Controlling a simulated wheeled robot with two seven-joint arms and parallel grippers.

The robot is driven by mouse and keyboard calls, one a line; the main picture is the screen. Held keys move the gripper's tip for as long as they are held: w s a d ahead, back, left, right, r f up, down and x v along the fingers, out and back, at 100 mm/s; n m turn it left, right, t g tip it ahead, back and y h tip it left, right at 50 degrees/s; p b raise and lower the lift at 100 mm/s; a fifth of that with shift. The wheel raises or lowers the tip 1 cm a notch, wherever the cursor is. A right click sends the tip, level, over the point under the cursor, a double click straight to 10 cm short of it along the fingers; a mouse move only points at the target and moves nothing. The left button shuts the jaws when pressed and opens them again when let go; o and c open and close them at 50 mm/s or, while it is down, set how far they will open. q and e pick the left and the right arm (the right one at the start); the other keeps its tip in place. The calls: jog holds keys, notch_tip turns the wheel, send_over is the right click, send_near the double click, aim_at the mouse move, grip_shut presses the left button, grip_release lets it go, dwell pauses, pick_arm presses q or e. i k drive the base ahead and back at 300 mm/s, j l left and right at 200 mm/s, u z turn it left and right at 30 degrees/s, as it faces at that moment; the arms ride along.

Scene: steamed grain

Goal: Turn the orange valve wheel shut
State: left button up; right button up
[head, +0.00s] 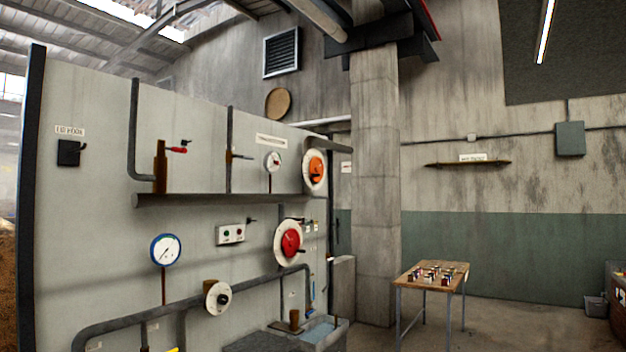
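The orange valve wheel (316,167) is at the upper right end of the grey panel, in front of a round white backing plate. It sits near the right end of the thick horizontal pipe. A black part shows at its lower middle. How far it is turned cannot be told. Neither of my grippers shows in the head view, and nothing is touching the wheel.
The grey panel (90,220) also carries a red wheel (291,243), a white round wheel (218,298), a blue-rimmed gauge (165,250), a red-handled lever (177,150) and a button box (231,234). A wooden table (407,277) with small items stands right. Floor beside it is clear.

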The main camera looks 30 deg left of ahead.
aim_at(316, 167)
jog(key=i+j+u, duration=0.4)
jog(key=i, duration=0.2)
jog(key=i+u, duration=0.5)
jog(key=i, duration=2.25)
jog(key=i+z, duration=0.15)
jog(key=i, duration=0.8)
jog(key=j, duration=0.1)
